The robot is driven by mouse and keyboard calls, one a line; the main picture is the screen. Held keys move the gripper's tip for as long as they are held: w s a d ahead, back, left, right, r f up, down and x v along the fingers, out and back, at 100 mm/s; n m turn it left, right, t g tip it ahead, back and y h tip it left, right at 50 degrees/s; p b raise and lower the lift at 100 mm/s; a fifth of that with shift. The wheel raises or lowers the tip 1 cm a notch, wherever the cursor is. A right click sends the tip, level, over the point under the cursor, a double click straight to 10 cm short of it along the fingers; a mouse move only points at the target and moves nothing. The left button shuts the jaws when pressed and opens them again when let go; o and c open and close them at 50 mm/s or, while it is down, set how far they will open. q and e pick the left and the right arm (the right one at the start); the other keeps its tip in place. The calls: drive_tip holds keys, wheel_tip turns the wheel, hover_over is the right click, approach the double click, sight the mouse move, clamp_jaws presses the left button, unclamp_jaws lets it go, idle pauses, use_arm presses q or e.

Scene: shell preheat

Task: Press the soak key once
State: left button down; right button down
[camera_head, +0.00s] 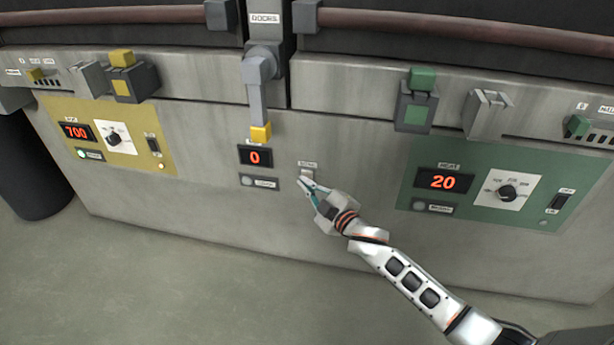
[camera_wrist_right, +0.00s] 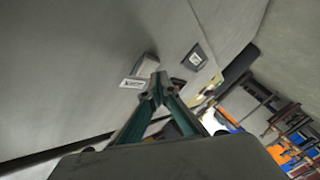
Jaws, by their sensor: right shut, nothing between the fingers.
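The soak key (camera_head: 306,173) is a small pale block on the grey front panel, below its small white label and right of the middle display. In the right wrist view the key (camera_wrist_right: 146,64) stands out from the panel beside the label (camera_wrist_right: 132,83). My right gripper (camera_head: 307,185) is shut and empty, with its teal fingertips at the lower edge of the key in the head view. In the wrist view its fingertips (camera_wrist_right: 157,83) overlap the key's near side. I cannot tell whether they touch it. My left gripper is not in view.
The middle display (camera_head: 255,157) reads 0, with a lamp (camera_head: 247,180) below it. A yellow panel (camera_head: 105,160) reading 700 is at left, a green panel (camera_head: 480,155) reading 20 at right. A grey lever (camera_head: 257,95) with a yellow end hangs above the middle display.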

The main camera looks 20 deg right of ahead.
drive_tip(key=shift+w+d, duration=0.1)
drive_tip(key=shift+w, duration=0.1)
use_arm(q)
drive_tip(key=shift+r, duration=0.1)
use_arm(e)
drive_tip(key=shift+w+d, duration=0.25)
drive_tip(key=shift+w, duration=0.1)
idle(0.9)
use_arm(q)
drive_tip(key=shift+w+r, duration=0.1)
use_arm(e)
drive_tip(key=shift+s+r, duration=0.1)
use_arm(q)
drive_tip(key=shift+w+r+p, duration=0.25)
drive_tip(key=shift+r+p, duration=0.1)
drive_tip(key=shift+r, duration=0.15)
use_arm(e)
drive_tip(key=shift+s+a, duration=0.45)
drive_tip(key=shift+s, duration=0.15)
